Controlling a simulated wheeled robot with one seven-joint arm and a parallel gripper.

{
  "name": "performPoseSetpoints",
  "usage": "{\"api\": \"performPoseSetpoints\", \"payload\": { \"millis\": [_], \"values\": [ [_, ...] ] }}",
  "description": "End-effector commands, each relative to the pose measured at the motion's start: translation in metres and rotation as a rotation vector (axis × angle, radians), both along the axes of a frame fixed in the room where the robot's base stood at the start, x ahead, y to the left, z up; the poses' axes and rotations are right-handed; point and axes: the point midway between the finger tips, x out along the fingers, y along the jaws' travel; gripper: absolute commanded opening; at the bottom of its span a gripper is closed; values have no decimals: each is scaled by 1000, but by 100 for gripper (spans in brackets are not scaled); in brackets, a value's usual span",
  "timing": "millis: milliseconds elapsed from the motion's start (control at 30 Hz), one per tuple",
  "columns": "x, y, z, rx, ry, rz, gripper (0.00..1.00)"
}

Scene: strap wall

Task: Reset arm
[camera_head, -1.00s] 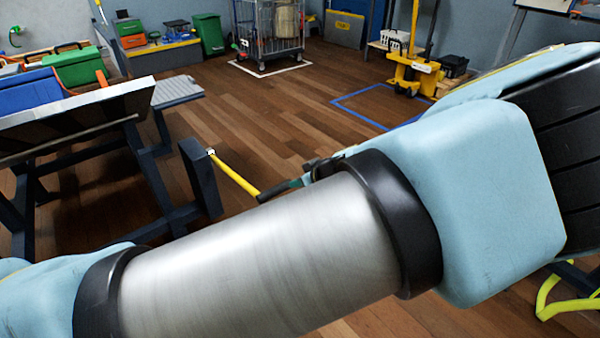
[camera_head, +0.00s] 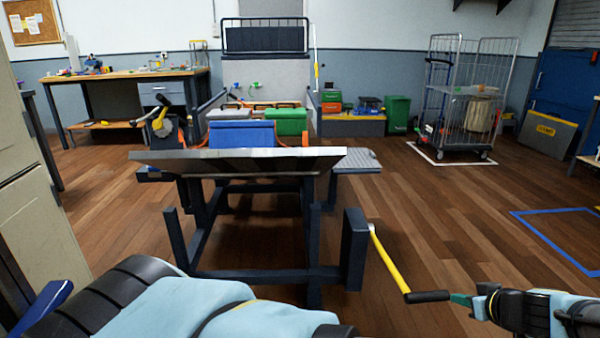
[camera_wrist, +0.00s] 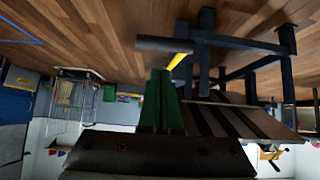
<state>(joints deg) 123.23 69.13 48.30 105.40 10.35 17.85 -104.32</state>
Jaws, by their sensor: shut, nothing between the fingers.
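My gripper (camera_head: 462,299) is at the lower right of the head view, its green fingertips pointing left. In the wrist view its two green fingers (camera_wrist: 161,102) lie together, shut and empty. The fingertips are close to the black grip (camera_head: 427,297) of a crank with a yellow shaft (camera_head: 389,258). The grip also shows just beyond the fingertips in the wrist view (camera_wrist: 164,44), with a small gap between. The crank joins the dark post of a workbench frame (camera_head: 355,250). My blue arm links fill the bottom of the head view.
The bench carries a tilted grey plate (camera_head: 240,160), with a blue case (camera_head: 241,134) and a green case (camera_head: 287,121) behind. A grey cabinet (camera_head: 35,200) stands close at left. A wire cage trolley (camera_head: 465,105) stands at back right. The wooden floor at right is mostly clear.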

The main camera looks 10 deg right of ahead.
Motion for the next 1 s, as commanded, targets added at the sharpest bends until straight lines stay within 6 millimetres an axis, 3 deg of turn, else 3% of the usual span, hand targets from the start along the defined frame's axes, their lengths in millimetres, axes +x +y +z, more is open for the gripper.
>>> {"api": "performPoseSetpoints", "payload": {
  "millis": [167,300,500,733,1000],
  "values": [
    [38,33,2,54,62,72,0],
    [74,75,4,119,153,142,0],
    [113,136,11,184,292,207,0],
    [140,202,26,215,450,244,0],
    [157,272,53,197,605,237,0]
  ]
}}
